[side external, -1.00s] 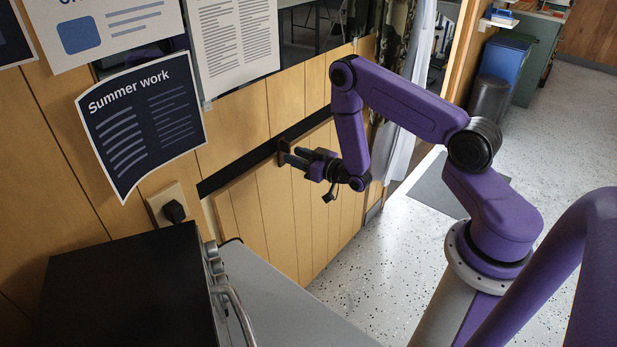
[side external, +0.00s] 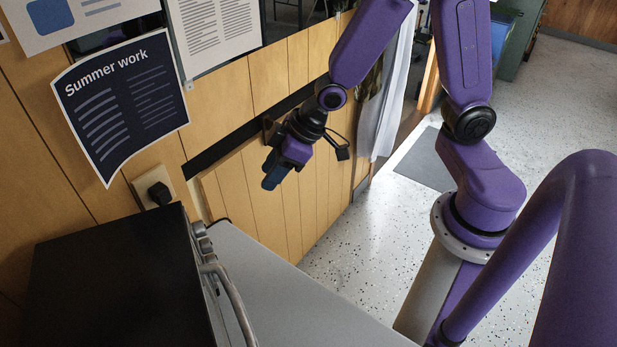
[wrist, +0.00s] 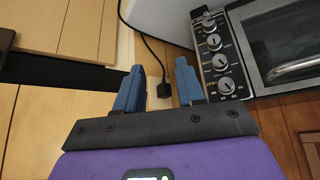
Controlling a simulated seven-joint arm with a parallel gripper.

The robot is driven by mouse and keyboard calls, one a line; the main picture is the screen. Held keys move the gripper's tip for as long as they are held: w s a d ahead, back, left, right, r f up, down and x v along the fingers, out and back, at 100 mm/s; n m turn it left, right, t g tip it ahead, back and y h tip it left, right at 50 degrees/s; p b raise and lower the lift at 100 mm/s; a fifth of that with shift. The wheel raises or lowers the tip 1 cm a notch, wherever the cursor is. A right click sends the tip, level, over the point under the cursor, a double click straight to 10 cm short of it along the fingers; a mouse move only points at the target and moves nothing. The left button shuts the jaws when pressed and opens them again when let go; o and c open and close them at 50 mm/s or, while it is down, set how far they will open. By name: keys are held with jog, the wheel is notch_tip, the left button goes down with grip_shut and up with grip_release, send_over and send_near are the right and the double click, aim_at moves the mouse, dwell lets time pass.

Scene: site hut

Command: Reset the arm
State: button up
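My gripper (side external: 273,181) hangs in front of the wooden wall panels, pointing down and slightly left in the side external view. In the wrist view, the two blue fingers of my gripper (wrist: 160,70) stand well apart with nothing held between them. My purple arm is bent, with its elbow raised beyond the top edge of the side external view.
A black oven (side external: 115,280) with knobs stands at lower left; its front (wrist: 265,50) shows in the wrist view. A grey worktop (side external: 290,305) lies beside it. A black plug (side external: 159,193) sits in a wall socket. Posters (side external: 118,103) hang above. Speckled floor lies open at right.

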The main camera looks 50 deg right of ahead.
jog(key=s+d+r+n+g+h, duration=0.1)
jog(key=s+d+r, duration=0.1)
jog(key=s, duration=0.5)
jog(key=s+d+r+n+g+h, duration=0.1)
jog(key=s+d+r+n+g, duration=0.1)
jog(key=s, duration=0.4)
jog(key=s+d+r+n+g+h, duration=0.1)
jog(key=s+d+r, duration=0.2)
jog(key=s, duration=0.4)
jog(key=shift+s+d+g+h, duration=0.3)
jog(key=shift+d+g+h, duration=0.1)
jog(key=shift+d, duration=0.05)
